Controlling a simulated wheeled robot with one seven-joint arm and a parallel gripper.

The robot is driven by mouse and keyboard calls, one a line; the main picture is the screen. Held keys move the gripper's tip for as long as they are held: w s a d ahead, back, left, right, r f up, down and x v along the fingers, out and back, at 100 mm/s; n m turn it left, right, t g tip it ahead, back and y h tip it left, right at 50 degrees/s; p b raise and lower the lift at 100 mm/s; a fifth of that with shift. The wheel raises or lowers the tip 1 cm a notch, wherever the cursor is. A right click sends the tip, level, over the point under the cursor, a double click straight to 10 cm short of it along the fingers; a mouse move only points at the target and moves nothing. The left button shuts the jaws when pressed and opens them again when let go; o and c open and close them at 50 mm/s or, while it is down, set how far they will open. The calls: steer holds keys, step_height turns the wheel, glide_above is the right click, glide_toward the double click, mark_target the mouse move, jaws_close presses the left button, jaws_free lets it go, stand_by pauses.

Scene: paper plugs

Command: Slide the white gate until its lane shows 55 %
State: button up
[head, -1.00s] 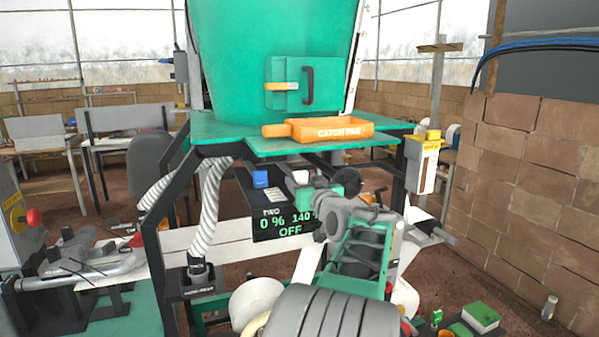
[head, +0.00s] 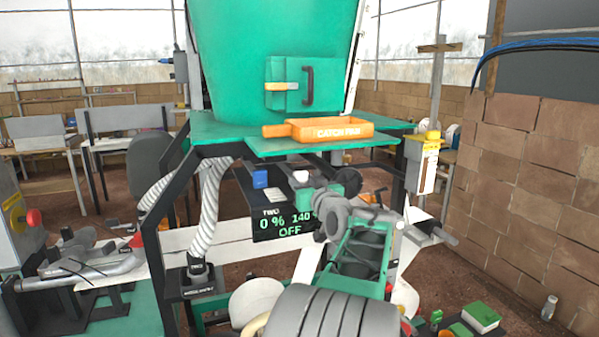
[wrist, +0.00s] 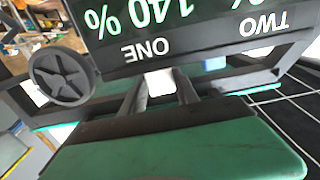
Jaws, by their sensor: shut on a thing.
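The white gate's small handle (wrist: 158,82) sits between my two dark fingers in the wrist view. My gripper (wrist: 161,92) is shut on it. In the head view the white handle (head: 300,176) shows at the top of the display, to the right of a blue handle (head: 260,179). The display (head: 285,222) reads TWO 0 %, 140 % and OFF in the head view. In the upside-down wrist view, the display (wrist: 165,25) shows 140 % beside the label ONE. My wrist hides part of the display's right side in the head view.
An orange catch pan (head: 330,130) lies on the green shelf (head: 225,130) above the display. A green hopper (head: 275,50) rises over it. Black frame legs and ribbed white hoses (head: 208,215) stand to the left.

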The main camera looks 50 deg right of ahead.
mark_target(301, 181)
steer(key=shift+x, duration=1.6)
stand_by(0.6)
steer(key=o, duration=1.3)
steer(key=shift+c, duration=0.2)
steer(key=shift+s+a+f+b, duration=0.2)
steer(key=shift+s+b, duration=0.1)
steer(key=shift+b, duration=0.4)
steer(key=b+v, duration=0.2)
steer(key=v, duration=0.1)
steer(key=shift+s+a+r, duration=0.1)
steer(key=shift+s+r, duration=0.05)
steer(key=shift+r, duration=0.05)
